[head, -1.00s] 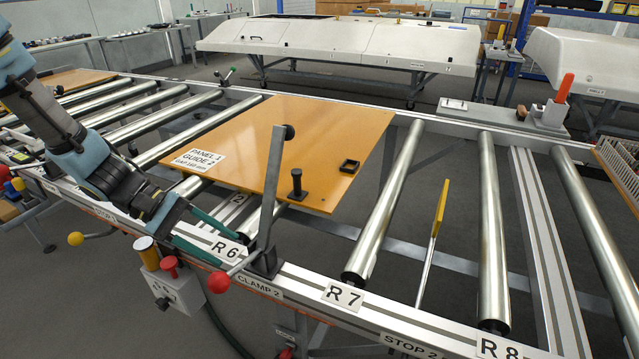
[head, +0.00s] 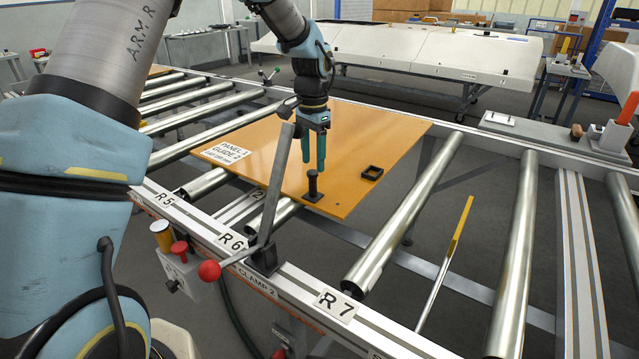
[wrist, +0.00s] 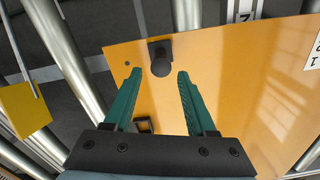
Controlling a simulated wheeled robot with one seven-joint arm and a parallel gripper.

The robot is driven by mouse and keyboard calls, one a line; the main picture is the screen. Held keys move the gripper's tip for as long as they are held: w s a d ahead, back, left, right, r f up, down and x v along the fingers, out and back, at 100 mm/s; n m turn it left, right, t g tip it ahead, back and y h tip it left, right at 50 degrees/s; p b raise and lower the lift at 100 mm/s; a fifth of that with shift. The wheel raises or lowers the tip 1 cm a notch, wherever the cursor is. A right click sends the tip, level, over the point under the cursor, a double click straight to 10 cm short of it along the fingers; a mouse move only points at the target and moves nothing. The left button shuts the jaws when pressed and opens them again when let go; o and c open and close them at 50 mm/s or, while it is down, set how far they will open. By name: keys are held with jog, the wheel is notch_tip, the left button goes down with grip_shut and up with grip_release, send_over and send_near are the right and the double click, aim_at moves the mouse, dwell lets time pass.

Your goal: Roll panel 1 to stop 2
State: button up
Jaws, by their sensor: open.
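Panel 1 (head: 365,142) is an orange-brown board with a white label (head: 226,152), lying flat on the rollers. A black knob on a square base (head: 313,186) stands near its front right edge; in the wrist view the knob (wrist: 160,62) lies beyond and between the fingertips. My gripper (head: 314,170) is open and empty, pointing down just above and behind the knob. In the wrist view its green fingers (wrist: 157,72) are spread apart. The stop bar with a yellow end (head: 461,225) stands between rollers right of the panel.
The upright clamp 2 lever (head: 278,190) with a red ball handle (head: 209,270) stands at the front rail by R6, close to the panel. A black square ring (head: 372,173) sits on the panel. Bare rollers (head: 410,210) lie to the right.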

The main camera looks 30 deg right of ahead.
aim_at(313, 196)
notch_tip(313, 196, down, 8)
jog(key=shift+a+r+p, duration=0.1)
jog(key=shift+p, duration=0.4)
grip_shut()
dwell(1.2)
